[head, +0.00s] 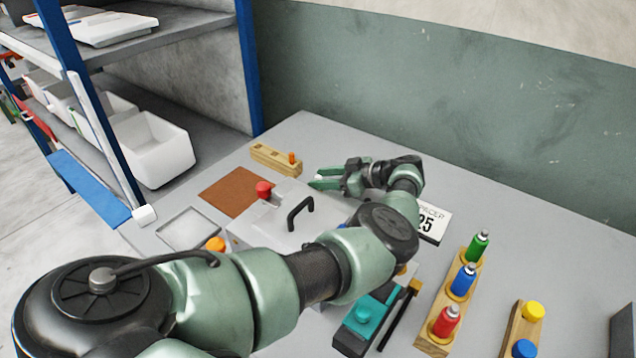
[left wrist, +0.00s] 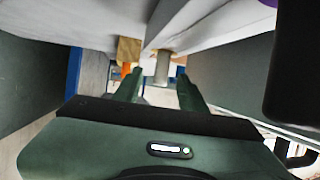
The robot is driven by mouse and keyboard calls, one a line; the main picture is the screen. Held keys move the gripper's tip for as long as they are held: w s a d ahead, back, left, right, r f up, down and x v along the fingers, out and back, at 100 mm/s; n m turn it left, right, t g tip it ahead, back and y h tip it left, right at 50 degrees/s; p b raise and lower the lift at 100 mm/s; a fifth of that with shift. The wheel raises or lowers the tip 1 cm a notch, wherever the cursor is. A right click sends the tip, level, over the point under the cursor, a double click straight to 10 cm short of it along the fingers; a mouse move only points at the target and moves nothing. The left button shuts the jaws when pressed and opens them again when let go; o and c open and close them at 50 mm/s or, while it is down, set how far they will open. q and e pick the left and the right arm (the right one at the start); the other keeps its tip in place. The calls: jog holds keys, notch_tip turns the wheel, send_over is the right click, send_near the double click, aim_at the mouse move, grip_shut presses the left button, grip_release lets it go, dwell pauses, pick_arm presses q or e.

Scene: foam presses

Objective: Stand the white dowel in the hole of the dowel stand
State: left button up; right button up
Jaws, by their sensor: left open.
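My left gripper (head: 320,179) is open, level with the table, just right of the stand. In the left wrist view a pale grey-white cylinder, apparently the white dowel (left wrist: 162,68), shows between the open fingertips (left wrist: 160,78). I cannot tell whether they touch it or what supports it. The stand's wood (left wrist: 128,48) shows beside it. My right gripper is out of view.
The back right table is clear.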

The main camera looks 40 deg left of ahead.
pick_arm(q)
jog(key=shift+d, duration=0.1)
grip_shut()
jog(key=shift+r, duration=0.1)
